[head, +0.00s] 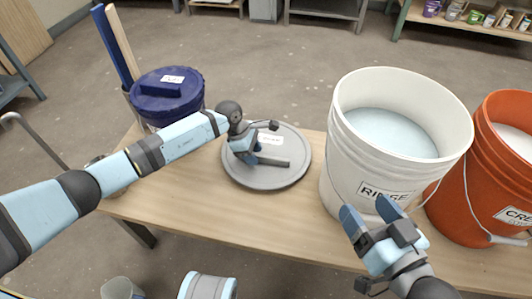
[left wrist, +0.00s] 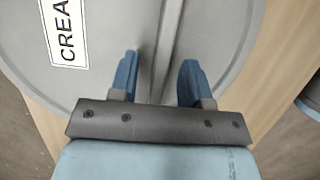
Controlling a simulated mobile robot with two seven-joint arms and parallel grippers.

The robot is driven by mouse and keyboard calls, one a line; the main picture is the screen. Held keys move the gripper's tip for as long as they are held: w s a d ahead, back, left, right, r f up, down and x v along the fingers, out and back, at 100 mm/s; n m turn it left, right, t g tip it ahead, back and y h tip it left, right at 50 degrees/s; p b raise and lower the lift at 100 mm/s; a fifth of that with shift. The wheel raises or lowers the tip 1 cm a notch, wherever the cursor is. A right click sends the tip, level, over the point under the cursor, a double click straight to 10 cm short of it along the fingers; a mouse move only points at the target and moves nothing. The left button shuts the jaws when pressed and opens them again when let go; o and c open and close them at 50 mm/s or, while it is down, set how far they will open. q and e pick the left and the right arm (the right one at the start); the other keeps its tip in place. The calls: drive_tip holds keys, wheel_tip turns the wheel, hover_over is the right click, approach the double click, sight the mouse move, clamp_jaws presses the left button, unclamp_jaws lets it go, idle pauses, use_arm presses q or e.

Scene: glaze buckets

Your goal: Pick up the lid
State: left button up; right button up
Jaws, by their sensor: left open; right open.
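The grey round lid (head: 240,179) lies flat on the wooden table, left of the white bucket. It has a raised bar handle (head: 270,162) and a white label, which reads "CREA" in the left wrist view, where the lid (left wrist: 100,60) fills most of the picture. My left gripper (head: 262,160) is over the lid at its handle. In the left wrist view its two blue fingers (left wrist: 157,80) are apart, with the handle ridge (left wrist: 165,45) between them; I cannot tell whether they touch it. My right gripper (head: 372,220) is open and empty in front of the white bucket.
The white bucket (head: 345,150) labelled RINSE holds pale liquid. An orange bucket (head: 465,200), also open and filled, stands at the right. A dark blue lidded bucket (head: 168,95) stands at the back left. The table (head: 200,215) is bare in front of the lid.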

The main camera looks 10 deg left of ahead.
use_arm(q)
clamp_jaws()
